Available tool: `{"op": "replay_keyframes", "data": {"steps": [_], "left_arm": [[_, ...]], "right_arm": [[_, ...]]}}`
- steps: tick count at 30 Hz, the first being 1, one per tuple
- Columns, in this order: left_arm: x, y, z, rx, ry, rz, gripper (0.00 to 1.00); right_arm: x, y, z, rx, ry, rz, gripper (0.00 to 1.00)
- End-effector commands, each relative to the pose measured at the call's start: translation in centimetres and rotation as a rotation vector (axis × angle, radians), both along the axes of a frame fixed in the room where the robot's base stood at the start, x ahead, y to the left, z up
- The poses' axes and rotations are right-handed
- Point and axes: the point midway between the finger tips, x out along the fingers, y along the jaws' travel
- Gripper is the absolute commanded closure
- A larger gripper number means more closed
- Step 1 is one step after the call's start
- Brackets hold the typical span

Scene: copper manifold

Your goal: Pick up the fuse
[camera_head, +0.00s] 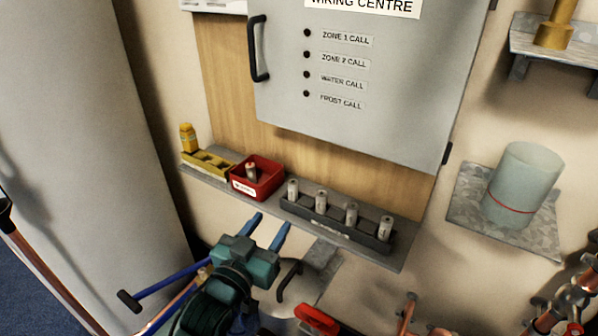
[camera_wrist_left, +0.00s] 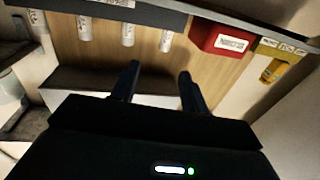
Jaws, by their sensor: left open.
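Several pale cylindrical fuses stand upright in a dark holder (camera_head: 312,212) on the shelf; the leftmost fuse (camera_head: 293,189) is nearest the red bin. They also show, upside down, in the left wrist view, one fuse (camera_wrist_left: 128,35) above the fingers. Another small fuse-like cylinder (camera_head: 251,172) stands in the red bin (camera_head: 270,183). My left gripper (camera_head: 270,220) is open, its two blue fingers pointing towards the shelf front between bin and holder. Nothing is between its fingers (camera_wrist_left: 158,70) in the left wrist view. My right gripper is not in view.
A yellow rack (camera_head: 215,167) with a yellow-capped piece (camera_head: 187,138) sits left of the bin. The grey wiring cabinet (camera_head: 365,75) overhangs the shelf (camera_head: 400,258). A translucent cylinder (camera_head: 522,185) stands on a bracket at right. Copper pipework (camera_head: 565,310) is at lower right.

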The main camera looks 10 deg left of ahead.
Motion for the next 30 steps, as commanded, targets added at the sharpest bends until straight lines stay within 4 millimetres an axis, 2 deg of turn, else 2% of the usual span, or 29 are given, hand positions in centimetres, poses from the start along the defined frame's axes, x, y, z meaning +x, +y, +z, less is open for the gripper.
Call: {"op": "replay_keyframes", "data": {"steps": [7, 16, 24, 30], "left_arm": [[1.0, -0.1, -0.1, -0.008, 0.027, 0.009, 0.55], [6.4, -1.3, -0.1, -0.008, 0.026, 0.008, 0.55], [8.5, -1.6, -0.1, -0.006, 0.026, 0.008, 0.55], [11.5, -1.7, -0.1, -0.007, 0.026, 0.008, 0.55]], "right_arm": [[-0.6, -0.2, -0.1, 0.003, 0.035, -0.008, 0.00], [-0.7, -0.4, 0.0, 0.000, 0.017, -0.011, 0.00], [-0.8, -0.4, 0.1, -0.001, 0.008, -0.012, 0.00], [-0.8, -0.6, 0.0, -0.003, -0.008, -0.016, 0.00]]}}
